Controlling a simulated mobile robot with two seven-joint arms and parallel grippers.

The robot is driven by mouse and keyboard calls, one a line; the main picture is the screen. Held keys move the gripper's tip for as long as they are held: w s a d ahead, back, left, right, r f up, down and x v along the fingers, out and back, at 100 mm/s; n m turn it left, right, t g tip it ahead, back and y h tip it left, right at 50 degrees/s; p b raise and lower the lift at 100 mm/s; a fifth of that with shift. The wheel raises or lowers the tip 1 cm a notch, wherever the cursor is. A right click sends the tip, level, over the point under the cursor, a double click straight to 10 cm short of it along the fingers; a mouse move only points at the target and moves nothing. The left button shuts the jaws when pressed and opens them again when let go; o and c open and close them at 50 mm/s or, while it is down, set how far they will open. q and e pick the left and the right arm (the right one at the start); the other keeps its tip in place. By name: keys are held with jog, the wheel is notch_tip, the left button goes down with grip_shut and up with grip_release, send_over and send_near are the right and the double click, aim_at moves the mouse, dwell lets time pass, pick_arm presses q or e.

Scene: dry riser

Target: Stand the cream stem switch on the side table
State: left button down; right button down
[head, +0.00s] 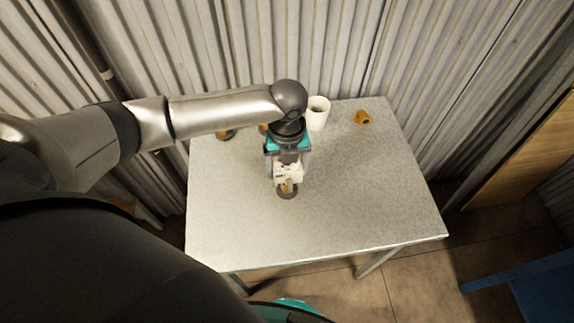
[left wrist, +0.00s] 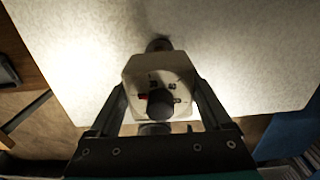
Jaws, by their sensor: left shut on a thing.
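The cream stem switch (head: 288,176) has a cream box-like head with small dark and red marks, and a brassy stem ending in a dark round base. My left gripper (head: 288,167) is shut on its head, above the middle of the side table (head: 350,190). In the left wrist view the switch (left wrist: 160,80) sits between the two fingers (left wrist: 165,100), with a dark round knob facing the camera. The base looks close to the grey tabletop; I cannot tell whether it touches. My right gripper does not show.
A white cup (head: 318,114) and an orange-brown fitting (head: 362,118) stand at the table's back. Brassy pieces (head: 225,134) stand at the back left, partly behind my arm. The table's front and right are clear. Corrugated walls (head: 340,45) rise behind.

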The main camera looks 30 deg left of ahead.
pick_arm(q)
grip_release()
jog(key=shift+f, duration=0.1)
notch_tip(320, 180, up, 12)
jog(key=shift+r+p, duration=0.15)
jog(key=shift+p, duration=0.9)
jog(key=shift+s, duration=0.1)
